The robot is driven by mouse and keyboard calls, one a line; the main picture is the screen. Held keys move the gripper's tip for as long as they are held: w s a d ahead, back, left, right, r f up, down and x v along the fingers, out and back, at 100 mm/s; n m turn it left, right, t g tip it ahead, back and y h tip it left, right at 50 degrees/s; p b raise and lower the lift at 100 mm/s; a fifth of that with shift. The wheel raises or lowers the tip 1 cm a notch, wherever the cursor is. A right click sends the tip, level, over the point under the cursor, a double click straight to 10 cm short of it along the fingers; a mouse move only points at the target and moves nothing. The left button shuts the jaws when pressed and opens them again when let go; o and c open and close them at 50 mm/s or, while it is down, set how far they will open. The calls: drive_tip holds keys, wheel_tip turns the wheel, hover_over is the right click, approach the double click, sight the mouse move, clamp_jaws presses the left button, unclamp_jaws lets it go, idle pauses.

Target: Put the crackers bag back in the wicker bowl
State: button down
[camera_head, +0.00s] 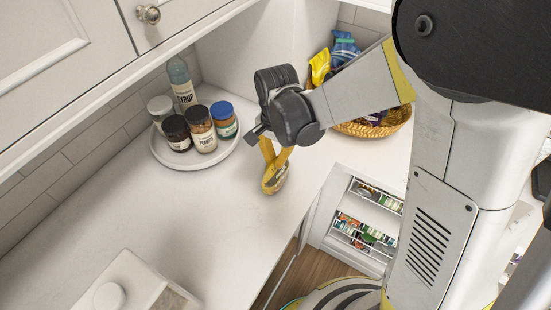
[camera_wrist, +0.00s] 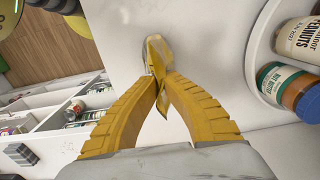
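The crackers bag (camera_head: 274,182), a small yellow packet, is pinched between the fingertips of my gripper (camera_head: 273,160). The wrist view also shows the bag (camera_wrist: 155,55) between the two yellow fingers, standing edge-on, so its label is hidden. I cannot tell whether its lower edge touches the white counter. The wicker bowl (camera_head: 397,122) is at the back right of the counter, to the right of my gripper and partly hidden by my arm. It holds several packets, among them a yellow one (camera_head: 320,66) and a blue one (camera_head: 344,47).
A round white tray (camera_head: 186,163) with several jars and a syrup bottle (camera_head: 181,84) stands left of my gripper. A white lidded container (camera_head: 130,285) is at the front left. An open drawer (camera_head: 372,215) with small goods lies below the counter edge. The middle counter is clear.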

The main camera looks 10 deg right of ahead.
drive_tip(key=c, duration=1.6)
unclamp_jaws()
drive_tip(key=shift+f, duration=0.15)
wheel_tip(320, 180, up, 12)
drive_tip(key=p, duration=0.3)
drive_tip(key=s+d+r+n+t, duration=0.2)
drive_tip(key=s+d, duration=0.1)
drive_tip(key=d, duration=0.1)
drive_tip(key=s+d+r+n+t, duration=0.2)
drive_tip(key=s+d+r+n, duration=0.1)
drive_tip(key=s+d, duration=0.1)
drive_tip(key=s+d+r+n+t, duration=0.2)
drive_tip(key=s+d+t, duration=0.1)
drive_tip(key=d, duration=0.2)
drive_tip(key=shift+s+d+r+n, duration=0.2)
drive_tip(key=shift+s+d+n, duration=0.05)
drive_tip(key=shift+s+n, duration=0.1)
